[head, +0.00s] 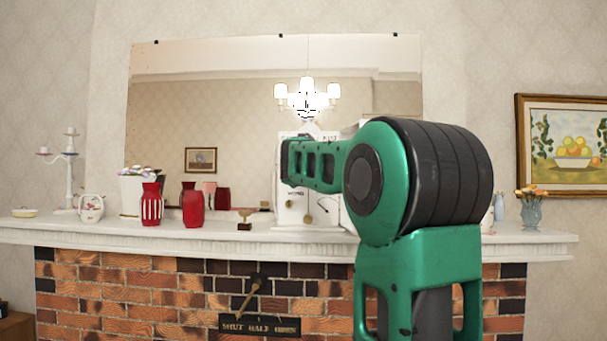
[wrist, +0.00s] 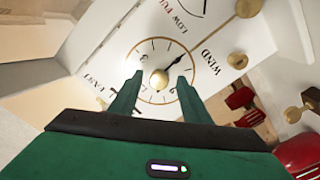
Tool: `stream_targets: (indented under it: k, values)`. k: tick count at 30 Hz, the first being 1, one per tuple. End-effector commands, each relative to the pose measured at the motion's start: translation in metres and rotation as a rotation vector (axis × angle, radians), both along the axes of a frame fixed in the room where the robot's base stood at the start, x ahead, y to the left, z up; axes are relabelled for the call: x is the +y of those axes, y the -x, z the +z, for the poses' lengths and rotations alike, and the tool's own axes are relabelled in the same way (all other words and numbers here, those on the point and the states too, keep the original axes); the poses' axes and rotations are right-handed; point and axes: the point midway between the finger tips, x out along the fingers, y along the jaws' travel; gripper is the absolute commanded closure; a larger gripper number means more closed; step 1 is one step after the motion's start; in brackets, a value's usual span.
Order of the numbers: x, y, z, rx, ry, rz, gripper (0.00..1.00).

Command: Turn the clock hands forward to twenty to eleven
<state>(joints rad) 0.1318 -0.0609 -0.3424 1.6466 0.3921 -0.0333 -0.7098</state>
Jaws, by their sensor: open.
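The white clock (head: 291,211) stands on the mantelpiece in the head view, largely hidden behind my arm. In the wrist view its white front (wrist: 215,25) appears tilted. A round dial (wrist: 150,52) with a gold rim, tick marks and one black hand (wrist: 176,62) shows there. The hand points to the picture's upper right. A gold knob (wrist: 159,79) sits at the dial's centre. My gripper (wrist: 159,84) is open, one fingertip on each side of this knob; contact cannot be told. A second dial is cut off at the top edge. The gripper is hidden in the head view.
Gold knobs (wrist: 237,60) and the lettering WIND lie right of the dial. A mirror (head: 230,120) is behind. A lever (head: 250,296) is on the brick below.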

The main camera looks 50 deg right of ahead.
Motion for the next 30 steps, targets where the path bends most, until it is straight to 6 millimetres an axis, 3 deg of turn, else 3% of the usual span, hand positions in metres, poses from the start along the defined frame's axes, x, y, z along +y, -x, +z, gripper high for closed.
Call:
stream_targets:
  k: [13, 18, 30]
  values:
    - [-0.0070, -0.0065, -0.0001, 0.000, 0.000, 0.001, 0.57]
    - [-0.0068, -0.0065, -0.0002, 0.000, 0.000, 0.002, 0.97]
    - [-0.0056, -0.0078, -0.0011, -0.046, -0.042, 0.004, 0.98]
